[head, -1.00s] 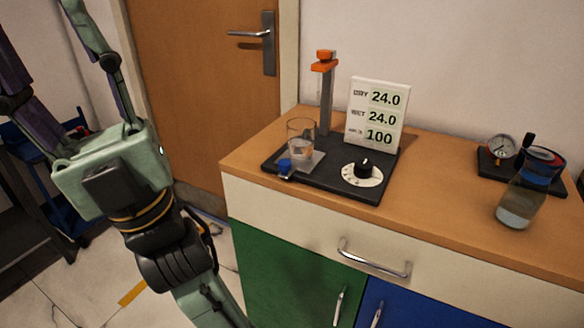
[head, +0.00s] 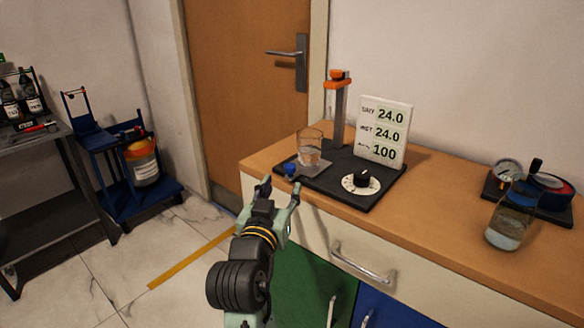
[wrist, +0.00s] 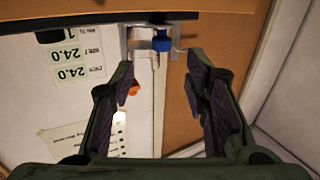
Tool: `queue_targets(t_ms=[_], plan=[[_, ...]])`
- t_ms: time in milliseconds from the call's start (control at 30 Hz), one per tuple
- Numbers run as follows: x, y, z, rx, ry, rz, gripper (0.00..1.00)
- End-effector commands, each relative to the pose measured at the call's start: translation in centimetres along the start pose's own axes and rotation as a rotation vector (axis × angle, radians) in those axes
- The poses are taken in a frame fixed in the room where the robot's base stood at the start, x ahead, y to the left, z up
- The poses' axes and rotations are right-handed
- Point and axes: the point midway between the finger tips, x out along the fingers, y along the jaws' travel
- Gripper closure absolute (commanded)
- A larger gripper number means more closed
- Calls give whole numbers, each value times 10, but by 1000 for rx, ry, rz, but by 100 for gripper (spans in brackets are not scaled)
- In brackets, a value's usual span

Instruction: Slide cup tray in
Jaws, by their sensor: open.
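The cup tray (head: 318,168) is a small grey plate at the left side of the black gauge rig base (head: 335,186). A clear glass cup (head: 309,150) with some liquid stands on it. A blue knob (head: 291,170) is at the tray's front left corner. My gripper (head: 281,188) is open and empty, just in front of and below the knob, near the counter's front left edge. In the wrist view, which looks upside down, the blue knob (wrist: 162,41) shows beyond and between the two open fingers, apart from them.
An orange-topped post (head: 339,110), a readout board (head: 384,130) and a white dial (head: 361,182) stand on the rig. A jar (head: 512,220) and a gauge (head: 508,172) are at the right. The drawer handle (head: 362,264) juts out below.

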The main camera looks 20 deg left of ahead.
Motion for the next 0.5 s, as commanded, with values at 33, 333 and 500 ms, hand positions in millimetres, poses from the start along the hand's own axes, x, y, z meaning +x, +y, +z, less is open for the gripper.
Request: queue_targets(t_ms=[33,333,500], plan=[[6,0,-1,-1,-1,2,57],[61,0,-3,-2,1,-1,57],[87,-1,-3,-1,2,-3,57]])
